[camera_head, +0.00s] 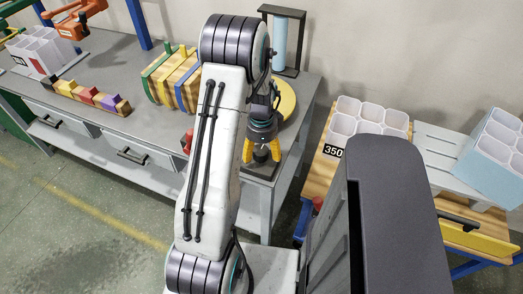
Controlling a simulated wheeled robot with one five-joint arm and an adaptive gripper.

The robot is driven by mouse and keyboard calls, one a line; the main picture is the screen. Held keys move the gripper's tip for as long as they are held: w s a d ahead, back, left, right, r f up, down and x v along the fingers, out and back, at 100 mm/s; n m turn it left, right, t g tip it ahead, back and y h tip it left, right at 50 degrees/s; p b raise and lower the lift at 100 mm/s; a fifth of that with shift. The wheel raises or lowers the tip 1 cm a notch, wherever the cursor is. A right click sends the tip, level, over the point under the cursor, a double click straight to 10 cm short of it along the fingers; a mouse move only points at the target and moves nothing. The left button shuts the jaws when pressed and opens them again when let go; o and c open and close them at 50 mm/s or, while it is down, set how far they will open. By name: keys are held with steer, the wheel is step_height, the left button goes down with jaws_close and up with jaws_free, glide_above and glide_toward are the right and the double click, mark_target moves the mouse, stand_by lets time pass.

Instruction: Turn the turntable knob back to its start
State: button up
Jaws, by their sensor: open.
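A round yellow disc (287,100), which looks like the turntable, lies at the right end of the grey workbench, partly hidden behind my arm. My gripper (261,157) points down at the bench's front right corner. Its yellow fingers are open. A small dark knob-like piece (261,156) shows between the fingers, above a dark square base (262,169). I cannot tell whether the fingers touch it, nor how the knob is turned.
Striped wooden pieces (165,80) stand left of my arm, and a wooden strip with coloured blocks (92,97) lies farther left. A dark frame with a light blue cylinder (281,42) stands behind the disc. White cups (366,118) stand on a separate wooden table at right.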

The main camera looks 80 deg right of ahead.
steer(key=shift+o, duration=0.2)
steer(key=c, duration=1.2)
steer(key=shift+n+b, duration=0.35)
steer(key=shift+n, duration=0.15)
